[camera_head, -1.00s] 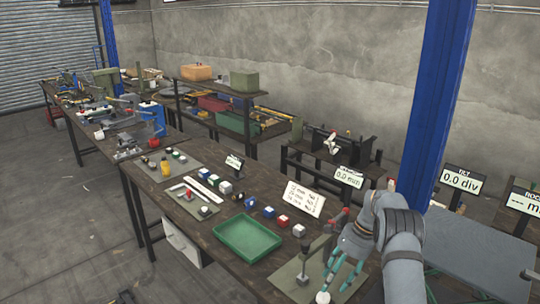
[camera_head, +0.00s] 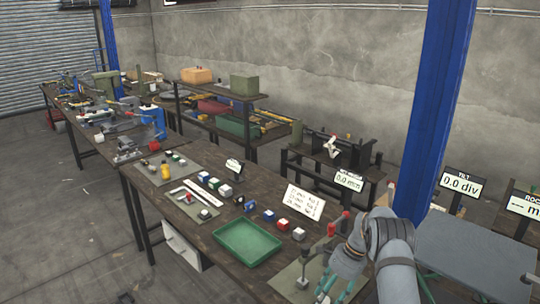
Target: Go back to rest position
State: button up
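My gripper (camera_head: 336,290) hangs at the bottom right of the head view, over the front right part of the workbench (camera_head: 200,235). Its teal fingers point down, near a small press stand with a red knob (camera_head: 303,280) on a grey-green mat. The fingertips run close to the frame's lower edge, and whether anything is between them cannot be made out.
A green tray (camera_head: 247,242) lies left of my gripper. Several small coloured blocks (camera_head: 268,215) and a white note card (camera_head: 304,201) stand behind it. A blue column (camera_head: 440,110) rises behind my arm. Readout signs (camera_head: 462,183) stand at the right.

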jog(key=m+p, duration=0.1)
jog(key=m+t+p, duration=0.1)
jog(key=m, duration=0.1)
jog(key=r+m+p, duration=0.1)
jog(key=shift+s+t+p, duration=0.25)
jog(key=shift+t+p, duration=0.05)
jog(key=shift+p, duration=0.1)
jog(key=m+t+p, duration=0.1)
jog(key=m, duration=0.2)
jog(key=shift+f, duration=0.2)
jog(key=shift+d+r+m, duration=0.2)
jog(key=shift+m, duration=0.3)
jog(key=b+v, duration=0.2)
jog(key=v, duration=0.7)
jog(key=s+a+n, duration=0.1)
jog(key=n, duration=0.1)
jog(key=s+a+n+b, duration=0.1)
jog(key=s, duration=0.1)
jog(key=s+n+h+b, duration=0.1)
jog(key=n, duration=0.1)
jog(key=shift+s+a+r+n, duration=0.2)
jog(key=shift+s+a+n, duration=0.1)
jog(key=shift+a, duration=0.1)
jog(key=shift+w+b, duration=0.1)
jog(key=shift+b, duration=0.2)
